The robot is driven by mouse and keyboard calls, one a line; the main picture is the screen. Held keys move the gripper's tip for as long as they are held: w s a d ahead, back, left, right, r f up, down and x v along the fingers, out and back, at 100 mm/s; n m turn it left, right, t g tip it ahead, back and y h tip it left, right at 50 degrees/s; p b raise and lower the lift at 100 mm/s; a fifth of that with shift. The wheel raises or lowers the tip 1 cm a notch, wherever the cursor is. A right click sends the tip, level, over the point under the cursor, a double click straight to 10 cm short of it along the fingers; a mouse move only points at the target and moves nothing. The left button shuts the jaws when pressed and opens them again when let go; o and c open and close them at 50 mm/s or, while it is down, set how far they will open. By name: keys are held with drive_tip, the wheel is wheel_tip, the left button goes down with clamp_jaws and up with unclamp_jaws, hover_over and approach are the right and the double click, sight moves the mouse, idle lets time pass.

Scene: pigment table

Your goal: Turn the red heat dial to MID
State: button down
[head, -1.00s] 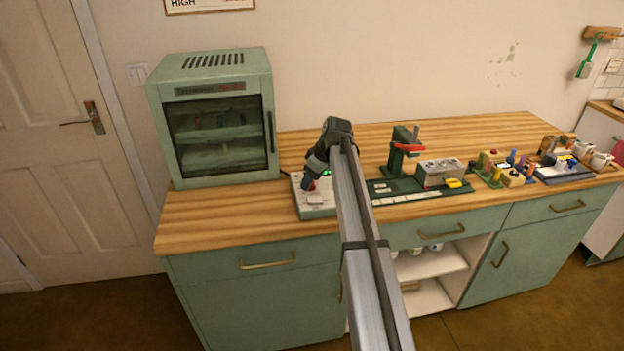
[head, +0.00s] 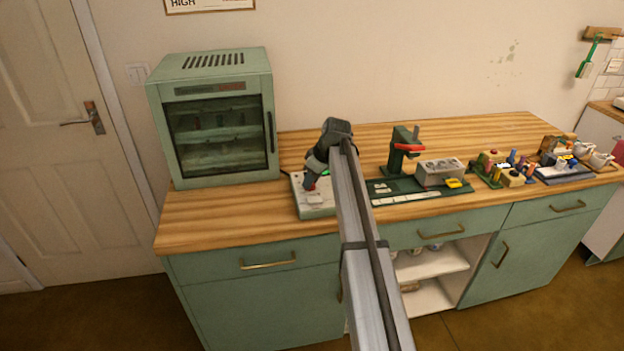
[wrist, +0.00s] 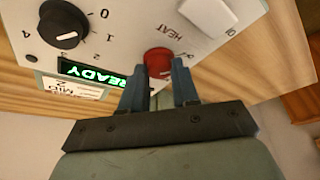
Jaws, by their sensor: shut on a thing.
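The red heat dial (wrist: 158,62) is on a pale control panel (wrist: 110,18), beside the printed word HEAT, in the wrist view. My gripper (wrist: 159,84) has its two blue fingers on either side of the dial and is shut on it. The fingers cover part of the dial's edge, and I cannot tell which mark it points to. In the head view my gripper (head: 310,184) reaches down onto the panel box (head: 317,211), and the dial is mostly hidden there. A lit green display (wrist: 92,73) reads READY, and a label (wrist: 72,91) below it reads MID 2.
A black numbered dial (wrist: 63,25) and a white square button (wrist: 209,13) share the panel. A green cabinet (head: 213,120) stands to the left. A green stand (head: 402,150), a grey box (head: 440,173) and several small items stand right along the wooden counter (head: 230,215).

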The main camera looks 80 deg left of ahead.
drive_tip(key=shift+m, duration=0.4)
drive_tip(key=m, duration=0.1)
drive_tip(key=m+t+y, duration=0.1)
drive_tip(key=m, duration=0.1)
drive_tip(key=shift+s+d+m, duration=0.15)
drive_tip(key=shift+s+m, duration=0.05)
drive_tip(key=shift+m, duration=0.1)
drive_tip(key=m+t, duration=0.2)
drive_tip(key=m, duration=0.2)
drive_tip(key=shift+s+m, duration=0.15)
drive_tip(key=shift+m, duration=0.15)
drive_tip(key=m+t, duration=0.2)
drive_tip(key=m, duration=0.2)
drive_tip(key=shift+s, duration=0.15)
drive_tip(key=shift+s+m+t+h, duration=0.1)
drive_tip(key=shift+m+t+h, duration=0.2)
drive_tip(key=shift+m, duration=0.9)
drive_tip(key=shift+m+t+h, duration=0.2)
drive_tip(key=shift+m+t, duration=0.1)
drive_tip(key=shift+m, duration=0.9)
drive_tip(key=c, duration=0.8)
unclamp_jaws()
drive_tip(key=shift+c, duration=0.2)
